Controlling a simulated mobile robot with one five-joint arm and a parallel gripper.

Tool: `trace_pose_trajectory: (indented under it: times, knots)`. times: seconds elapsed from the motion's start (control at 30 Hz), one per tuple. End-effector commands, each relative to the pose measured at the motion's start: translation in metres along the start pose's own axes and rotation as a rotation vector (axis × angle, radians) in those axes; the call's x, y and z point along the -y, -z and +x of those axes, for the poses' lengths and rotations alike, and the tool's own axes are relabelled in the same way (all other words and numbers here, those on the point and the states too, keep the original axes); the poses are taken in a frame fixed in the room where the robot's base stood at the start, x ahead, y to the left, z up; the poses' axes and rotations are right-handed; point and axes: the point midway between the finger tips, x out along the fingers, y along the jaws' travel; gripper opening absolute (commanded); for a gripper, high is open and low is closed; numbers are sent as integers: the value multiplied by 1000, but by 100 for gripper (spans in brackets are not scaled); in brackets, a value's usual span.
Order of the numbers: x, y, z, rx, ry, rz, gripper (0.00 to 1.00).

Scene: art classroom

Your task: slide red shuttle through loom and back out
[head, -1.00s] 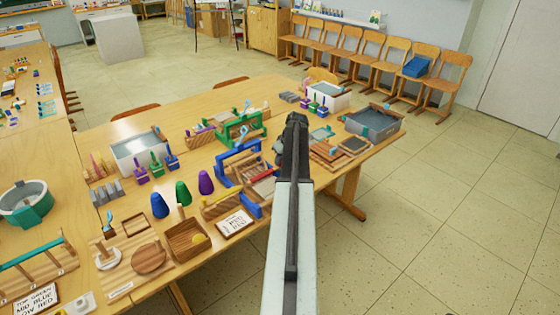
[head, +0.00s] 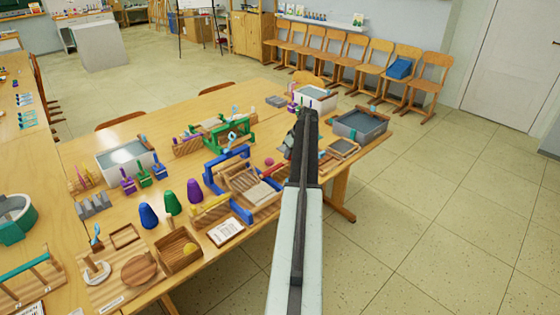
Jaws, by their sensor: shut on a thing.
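The loom (head: 211,170) has a blue frame and stands near the front edge of the table, left of my arm. My gripper (head: 298,133) is beyond and to the right of the loom, above the table. Its fingers look dark and close together, seen from behind. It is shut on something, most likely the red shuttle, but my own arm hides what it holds.
A green-framed device (head: 238,138) stands behind the loom, and a small pinkish-red round thing (head: 269,161) lies right of it. A grey tray (head: 361,124) and a wooden frame (head: 343,149) are right of my arm. A printed card (head: 226,232) lies in front. Open floor lies right.

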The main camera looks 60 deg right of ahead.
Motion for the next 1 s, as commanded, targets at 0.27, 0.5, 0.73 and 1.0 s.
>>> trace_pose_trajectory:
  times: [0.27, 0.5, 0.73, 1.0]
  knots:
    - [-25, 1, 1, 6, 1, -5, 0]
    - [-26, 1, 1, 4, -4, -5, 0]
    - [-24, 1, 1, 4, -1, -5, 36]
    - [-23, 2, -5, 5, 1, -6, 36]
